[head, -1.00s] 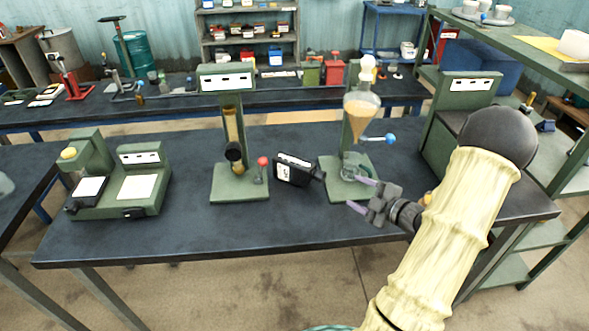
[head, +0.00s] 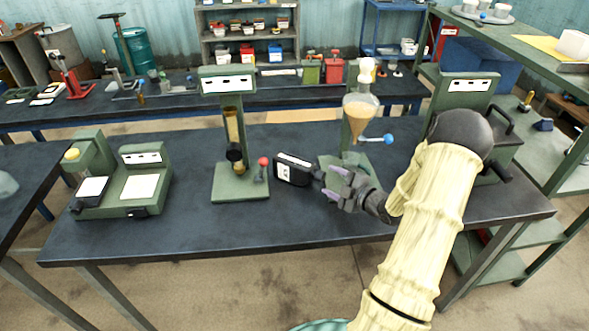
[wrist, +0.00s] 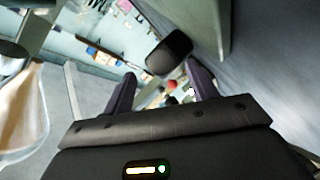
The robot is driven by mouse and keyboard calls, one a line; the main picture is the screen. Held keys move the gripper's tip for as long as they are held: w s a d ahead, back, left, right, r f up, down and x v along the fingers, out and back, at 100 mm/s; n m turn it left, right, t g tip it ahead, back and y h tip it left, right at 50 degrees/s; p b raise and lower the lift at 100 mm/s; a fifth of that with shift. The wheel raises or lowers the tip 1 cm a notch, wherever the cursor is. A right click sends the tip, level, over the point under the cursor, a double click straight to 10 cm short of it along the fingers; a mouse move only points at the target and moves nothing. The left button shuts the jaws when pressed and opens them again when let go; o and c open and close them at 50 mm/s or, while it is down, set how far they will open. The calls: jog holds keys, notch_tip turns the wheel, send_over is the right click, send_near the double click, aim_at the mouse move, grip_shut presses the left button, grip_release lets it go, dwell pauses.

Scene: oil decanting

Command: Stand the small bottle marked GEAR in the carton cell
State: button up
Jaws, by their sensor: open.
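My gripper (head: 331,183) is open at the front of the middle stand. Its fingers point left towards a black, bottle-like object (head: 292,169) with a white label and a narrow dark neck. The label is too small to read, so I cannot tell whether it is the GEAR bottle. It appears tilted, and a gap or contact with my fingers is not clear. In the wrist view, my two fingers (wrist: 163,88) are apart, with a rounded black shape (wrist: 169,52) ahead between them. I cannot make out a carton cell in these views.
The middle stand holds a glass funnel (head: 360,118) of amber liquid, with a blue-knobbed lever (head: 380,139). A tube stand (head: 238,190) is left of the black object. A green two-part station (head: 125,185) is far left. The front of the dark bench (head: 210,235) is clear.

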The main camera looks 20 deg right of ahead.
aim_at(323, 177)
jog(key=p+x, duration=0.1)
jog(key=x, duration=0.3)
jog(key=shift+f, duration=0.1)
dwell(0.3)
grip_shut()
